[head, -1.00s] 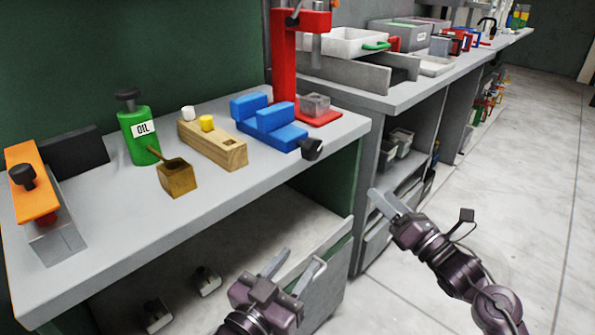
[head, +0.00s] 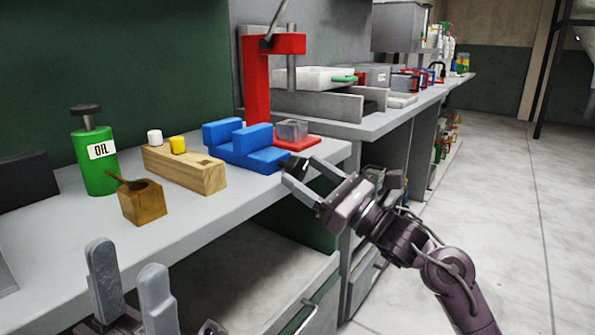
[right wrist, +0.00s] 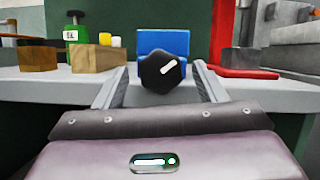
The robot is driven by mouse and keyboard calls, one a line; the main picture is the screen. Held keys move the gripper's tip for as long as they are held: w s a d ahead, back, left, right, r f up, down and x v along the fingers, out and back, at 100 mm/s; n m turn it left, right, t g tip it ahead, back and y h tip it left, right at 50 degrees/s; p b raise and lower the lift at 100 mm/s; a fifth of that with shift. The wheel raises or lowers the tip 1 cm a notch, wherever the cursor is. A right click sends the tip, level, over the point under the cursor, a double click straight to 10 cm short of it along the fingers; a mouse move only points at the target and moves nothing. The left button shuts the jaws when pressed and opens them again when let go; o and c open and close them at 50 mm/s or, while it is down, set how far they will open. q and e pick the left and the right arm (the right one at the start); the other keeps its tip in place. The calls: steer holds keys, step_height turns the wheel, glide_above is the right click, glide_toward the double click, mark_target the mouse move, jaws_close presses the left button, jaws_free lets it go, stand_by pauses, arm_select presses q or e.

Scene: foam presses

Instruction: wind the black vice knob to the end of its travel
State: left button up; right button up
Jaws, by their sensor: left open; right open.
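The blue vice (head: 262,160) sits at the front right of the bench, and its blue body also shows in the right wrist view (right wrist: 170,42). Its black knob (right wrist: 160,75) faces the right wrist camera, with a white pointer line slanting up to the right. My right gripper (head: 304,172) is open at the bench edge by the knob. In the right wrist view its fingers stand on either side of the knob with gaps; I cannot tell whether the tips reach level with it. My left gripper (head: 128,258) is open and empty at lower left, in front of the bench.
A wooden block (head: 200,172) with white and yellow pegs, a brown pot (head: 142,203) and a green oil bottle (head: 97,170) stand left of the vice. A red press (head: 257,80) stands behind it. An open drawer (head: 280,300) sits below.

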steer(key=shift+x, duration=1.3)
steer(key=c, duration=1)
steer(key=m+t, duration=0.1)
steer(key=m, duration=0.1)
steer(key=m+t+h+p, duration=0.1)
steer(key=m, duration=0.2)
steer(key=shift+h, duration=0.3)
steer(key=shift+m+t+h, duration=0.3)
steer(key=shift+m+t, duration=0.1)
steer(key=shift+m, duration=0.4)
steer(key=shift+f, duration=0.1)
steer(key=o, duration=1)
